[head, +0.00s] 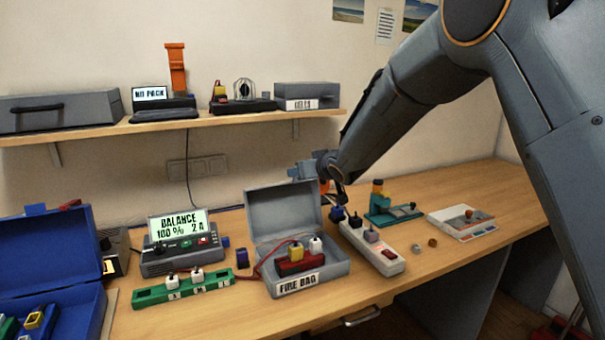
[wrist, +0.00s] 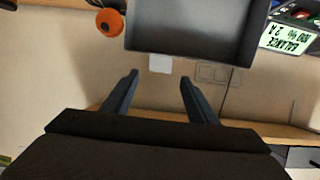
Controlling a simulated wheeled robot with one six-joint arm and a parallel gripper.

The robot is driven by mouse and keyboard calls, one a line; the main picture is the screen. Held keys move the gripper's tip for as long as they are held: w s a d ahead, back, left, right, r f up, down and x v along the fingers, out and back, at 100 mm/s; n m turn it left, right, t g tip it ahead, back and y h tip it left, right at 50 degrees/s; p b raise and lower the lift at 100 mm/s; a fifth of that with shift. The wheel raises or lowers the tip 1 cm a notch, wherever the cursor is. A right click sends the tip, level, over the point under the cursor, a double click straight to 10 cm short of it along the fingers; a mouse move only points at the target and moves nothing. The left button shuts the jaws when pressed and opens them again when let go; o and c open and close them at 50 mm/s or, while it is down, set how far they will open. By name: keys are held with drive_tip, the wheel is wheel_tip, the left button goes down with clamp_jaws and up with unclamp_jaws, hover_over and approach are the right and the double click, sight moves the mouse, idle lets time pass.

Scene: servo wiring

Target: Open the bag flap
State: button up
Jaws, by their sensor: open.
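The fire bag is a grey box (head: 340,268) with a "FIRE BAG" label on its front, standing on the bench in the head view. Its flap (head: 283,212) stands up, tilted back, so the bag is open. Inside are a red pack with yellow and white connectors (head: 300,262). My gripper (head: 298,172) is just above and behind the flap's top right corner. In the wrist view my gripper (wrist: 158,77) is open with nothing between its fingers. The grey flap (wrist: 190,30) fills the top middle there, apart from the fingertips.
A charger reading "BALANCE" (head: 180,240) and a green strip (head: 185,290) are left of the bag. A white power strip (head: 378,250) stands close on its right. A blue case (head: 50,250) is far left. A wall shelf (head: 230,118) hangs above.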

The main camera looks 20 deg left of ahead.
drive_tip(key=b+v, duration=0.1)
drive_tip(key=v, duration=0.5)
idle(0.4)
drive_tip(key=s+d+f+m+g+h, duration=0.15)
drive_tip(key=d+f, duration=0.25)
drive_tip(key=d, duration=0.6)
drive_tip(key=s+d+f+m+h, duration=0.2)
drive_tip(key=s+d+f+h, duration=0.1)
drive_tip(key=d, duration=0.6)
drive_tip(key=s+d+f+m+g+h, duration=0.1)
drive_tip(key=s+d+f+m+h, duration=0.2)
drive_tip(key=d, duration=0.7)
drive_tip(key=s+d+f+g+h, duration=0.1)
drive_tip(key=s+d+f+g, duration=0.2)
drive_tip(key=s+d, duration=0.7)
wheel_tip(320, 180, down, 3)
drive_tip(key=shift+s+d+r+h+b, duration=0.2)
drive_tip(key=shift+s+d+h+b, duration=0.15)
drive_tip(key=shift+s, duration=0.6)
drive_tip(key=s+d+f+g, duration=0.1)
drive_tip(key=s, duration=0.3)
drive_tip(key=s+d+f+m+g, duration=0.1)
drive_tip(key=s, duration=0.3)
drive_tip(key=s+d+m+g, duration=0.1)
drive_tip(key=s+d, duration=0.1)
drive_tip(key=s, duration=0.2)
drive_tip(key=shift+d+f, duration=0.1)
drive_tip(key=shift+f, duration=0.3)
drive_tip(key=shift+c, duration=0.3)
